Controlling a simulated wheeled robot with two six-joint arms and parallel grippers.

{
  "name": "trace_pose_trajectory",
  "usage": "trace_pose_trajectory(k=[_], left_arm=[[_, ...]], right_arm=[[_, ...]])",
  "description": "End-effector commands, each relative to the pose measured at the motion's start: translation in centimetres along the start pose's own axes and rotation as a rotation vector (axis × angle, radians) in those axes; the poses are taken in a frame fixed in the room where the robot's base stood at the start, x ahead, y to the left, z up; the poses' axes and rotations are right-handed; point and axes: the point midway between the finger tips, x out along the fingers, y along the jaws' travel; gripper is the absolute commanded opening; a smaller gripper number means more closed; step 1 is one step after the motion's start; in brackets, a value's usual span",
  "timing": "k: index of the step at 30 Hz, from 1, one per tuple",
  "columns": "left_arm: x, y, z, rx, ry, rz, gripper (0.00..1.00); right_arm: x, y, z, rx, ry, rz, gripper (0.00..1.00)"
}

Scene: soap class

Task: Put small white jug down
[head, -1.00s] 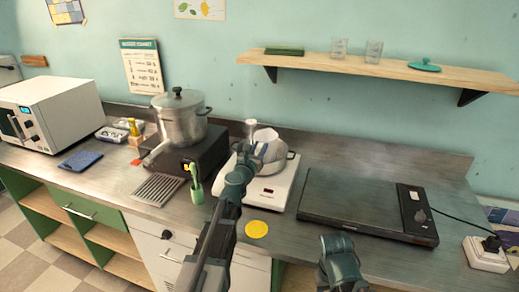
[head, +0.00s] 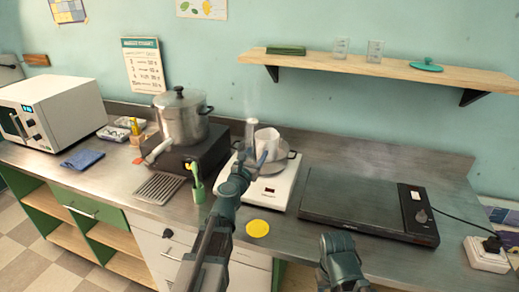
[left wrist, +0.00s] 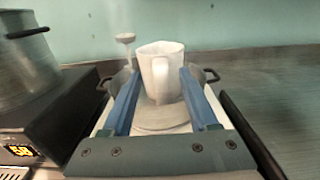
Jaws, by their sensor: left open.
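The small white jug (head: 267,139) stands upright over a round metal pan (head: 285,166) on the white scale (head: 273,195). In the left wrist view the jug (left wrist: 158,66) has its handle turned toward me. My left gripper (head: 262,160) is open, and in the left wrist view its two blue fingers (left wrist: 160,88) lie on either side of the handle, apart from it. The jug's base is partly hidden, so I cannot tell exactly what it rests on. Only a dark link of my right arm shows; its fingers do not.
A large steel pot (head: 181,117) stands on a black burner (head: 190,152) to the left. A green cup with a brush (head: 198,190) is in front of it. A black hotplate (head: 352,207) lies to the right. A yellow disc (head: 257,228) lies near the front edge.

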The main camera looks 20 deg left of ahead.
Motion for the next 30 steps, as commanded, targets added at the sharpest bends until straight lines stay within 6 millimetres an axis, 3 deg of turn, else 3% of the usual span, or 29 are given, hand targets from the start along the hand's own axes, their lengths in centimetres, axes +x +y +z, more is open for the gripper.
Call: trace_pose_trajectory(k=[1,3,9,30], left_arm=[[-1.7,-0.1,0.0,0.000,0.000,0.001,0.60],[-3.3,-0.1,0.0,0.000,0.000,0.000,0.60],[-6.0,0.0,0.0,0.000,0.000,0.001,0.60],[-6.4,0.0,0.0,0.000,0.000,0.000,0.60]], right_arm=[[0.0,0.0,0.0,0.000,0.000,0.000,0.50],[0.0,0.0,0.0,0.000,0.000,0.000,0.50],[0.0,0.0,0.0,0.000,0.000,0.000,0.50],[0.0,0.0,0.0,0.000,0.000,0.000,0.50]])
